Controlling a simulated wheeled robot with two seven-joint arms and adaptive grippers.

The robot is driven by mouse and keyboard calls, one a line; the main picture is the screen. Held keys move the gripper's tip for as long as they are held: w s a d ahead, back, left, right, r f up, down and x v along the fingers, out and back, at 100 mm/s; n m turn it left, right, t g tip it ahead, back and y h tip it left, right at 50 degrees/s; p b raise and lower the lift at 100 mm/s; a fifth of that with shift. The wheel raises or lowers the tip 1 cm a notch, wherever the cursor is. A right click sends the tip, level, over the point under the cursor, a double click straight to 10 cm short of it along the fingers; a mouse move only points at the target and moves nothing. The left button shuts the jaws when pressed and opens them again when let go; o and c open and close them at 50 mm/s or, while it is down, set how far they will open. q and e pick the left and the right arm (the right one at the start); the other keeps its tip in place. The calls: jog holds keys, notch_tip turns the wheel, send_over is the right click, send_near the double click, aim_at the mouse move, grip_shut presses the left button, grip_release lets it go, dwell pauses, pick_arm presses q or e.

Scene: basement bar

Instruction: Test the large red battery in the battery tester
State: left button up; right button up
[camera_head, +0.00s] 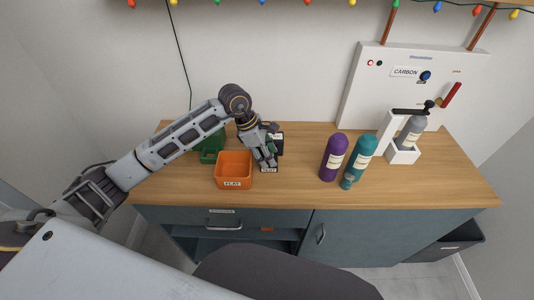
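My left arm reaches in from the left, and my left gripper (266,158) points down at the dark battery tester (279,145) on the wooden counter. A small label (269,170) shows at the tester's front edge. The gripper covers much of the tester, and I cannot tell whether its fingers are open or shut. No large red battery can be made out; whether one is between the fingers or in the tester is hidden. An orange bin (233,168) labelled FLAT stands just left of the gripper. My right gripper is not in view.
A green bin (211,147) stands behind my forearm. A purple bottle (334,158) and a teal bottle (359,158) stand right of the tester. A white carbonating machine (403,155) is farther right, before a white panel (415,58). The counter's right end (450,180) is clear.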

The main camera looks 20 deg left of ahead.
pick_arm(q)
jog(key=shift+w+a+r, duration=0.1)
jog(key=shift+w+r, duration=0.05)
jog(key=shift+w, duration=0.15)
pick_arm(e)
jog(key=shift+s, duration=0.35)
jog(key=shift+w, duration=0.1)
pick_arm(q)
jog(key=shift+w+r, duration=0.1)
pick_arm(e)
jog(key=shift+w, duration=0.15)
